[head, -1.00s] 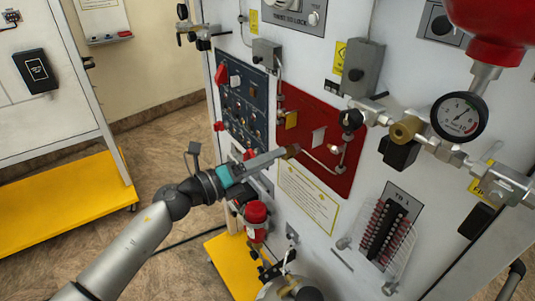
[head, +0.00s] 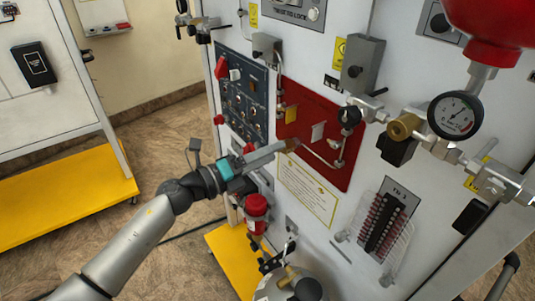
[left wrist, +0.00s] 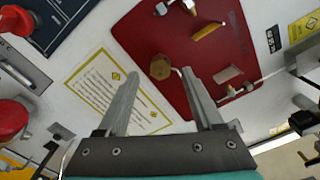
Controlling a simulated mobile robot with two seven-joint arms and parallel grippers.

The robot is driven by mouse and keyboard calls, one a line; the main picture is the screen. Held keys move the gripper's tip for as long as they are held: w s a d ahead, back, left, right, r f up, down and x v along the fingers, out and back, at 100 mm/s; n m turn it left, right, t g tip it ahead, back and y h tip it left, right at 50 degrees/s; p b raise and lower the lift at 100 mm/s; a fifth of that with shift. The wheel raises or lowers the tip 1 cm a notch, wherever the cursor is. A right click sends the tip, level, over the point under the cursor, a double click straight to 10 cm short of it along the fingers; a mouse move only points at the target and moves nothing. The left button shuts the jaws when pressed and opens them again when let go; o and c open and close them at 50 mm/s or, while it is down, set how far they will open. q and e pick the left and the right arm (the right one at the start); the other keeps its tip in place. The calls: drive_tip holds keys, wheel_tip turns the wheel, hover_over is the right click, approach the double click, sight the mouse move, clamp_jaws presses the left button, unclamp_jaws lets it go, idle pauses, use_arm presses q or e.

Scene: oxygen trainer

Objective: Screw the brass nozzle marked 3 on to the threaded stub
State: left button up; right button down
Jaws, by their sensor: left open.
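A brass hex-headed piece (left wrist: 160,68), which looks like the nozzle, sits at the red panel (left wrist: 135,30) in the left wrist view. It also shows in the head view (head: 292,144), just past the fingertips. Its number cannot be read. No bare threaded stub can be made out; whether one lies behind the brass piece is hidden. My left gripper (left wrist: 160,80) is open, its two fingers pointing at the panel with the brass piece ahead of the gap between them. In the head view my left gripper (head: 280,149) reaches in from the left. My right gripper is not in view.
A blue switch panel (head: 243,90) is left of the red panel. A pressure gauge (head: 455,115) with fittings stands out at the right. A red-capped part (head: 256,206) is below the gripper.

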use_arm(q)
drive_tip(key=shift+x, duration=1.5)
clamp_jaws()
drive_tip(key=shift+f+m+b, duration=0.1)
drive_tip(key=shift+m+b, duration=0.75)
drive_tip(key=shift+m, duration=0.05)
drive_tip(key=shift+m+b, duration=0.3)
drive_tip(key=shift+m, duration=0.3)
